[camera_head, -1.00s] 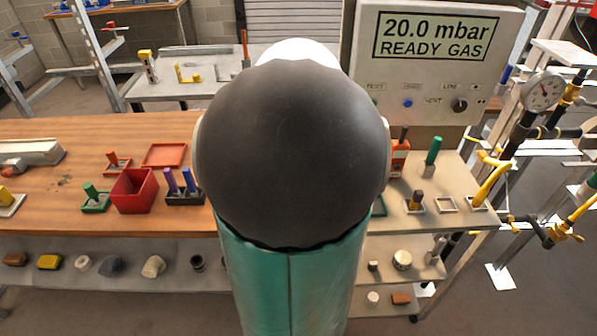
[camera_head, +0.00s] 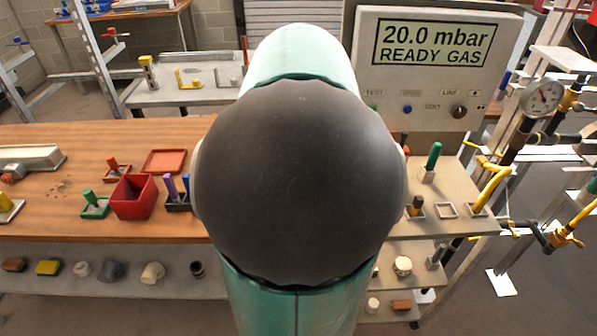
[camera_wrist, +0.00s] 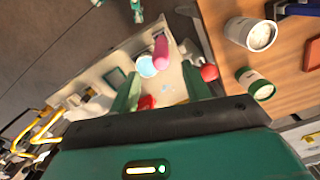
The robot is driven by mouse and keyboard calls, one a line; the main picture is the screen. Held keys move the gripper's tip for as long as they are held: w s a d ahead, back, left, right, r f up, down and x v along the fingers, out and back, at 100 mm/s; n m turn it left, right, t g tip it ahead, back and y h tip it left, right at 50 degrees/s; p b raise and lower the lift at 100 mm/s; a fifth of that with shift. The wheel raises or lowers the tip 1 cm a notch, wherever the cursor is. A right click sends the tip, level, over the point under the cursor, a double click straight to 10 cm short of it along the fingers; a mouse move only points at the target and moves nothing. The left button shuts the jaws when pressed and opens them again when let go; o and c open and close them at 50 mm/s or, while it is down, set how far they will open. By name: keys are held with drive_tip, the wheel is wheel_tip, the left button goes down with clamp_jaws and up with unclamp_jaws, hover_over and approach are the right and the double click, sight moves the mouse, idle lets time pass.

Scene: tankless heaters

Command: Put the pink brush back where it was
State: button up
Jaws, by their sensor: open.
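The pink brush (camera_wrist: 161,47) shows in the wrist view on the pale bench top, just beyond my fingertips. It stands beside a round pale-blue-rimmed container (camera_wrist: 147,66); I cannot tell whether they touch. My gripper (camera_wrist: 160,74) is open, with its two green fingers apart and the brush clear of them. In the head view my arm covers the middle of the scene, and neither the brush nor my gripper can be seen there.
A red round object (camera_wrist: 209,73) is right of the brush. A white can (camera_wrist: 250,34) and a green-and-white can (camera_wrist: 255,84) stand on the wooden top. The head view shows a red box (camera_head: 133,196), a gas panel (camera_head: 430,70) and yellow pipes (camera_head: 490,185).

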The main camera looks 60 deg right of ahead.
wheel_tip(320, 180, up, 5)
drive_tip(key=shift+d+r, duration=0.15)
drive_tip(key=shift+r, duration=0.05)
drive_tip(key=w+a+f+n+t+h, duration=0.1)
drive_tip(key=w+a+n, duration=0.4)
drive_tip(key=a, duration=0.5)
drive_tip(key=w+a+n+t+h, duration=0.1)
drive_tip(key=w+a+n+t, duration=0.15)
drive_tip(key=w+a, duration=0.5)
drive_tip(key=s+a+f+n+t, duration=0.1)
drive_tip(key=a+n, duration=0.3)
drive_tip(key=a, duration=0.5)
drive_tip(key=s+a+f+n+t+y, duration=0.1)
drive_tip(key=a+f+n, duration=0.2)
drive_tip(key=a, duration=0.7)
drive_tip(key=shift+n, duration=0.65)
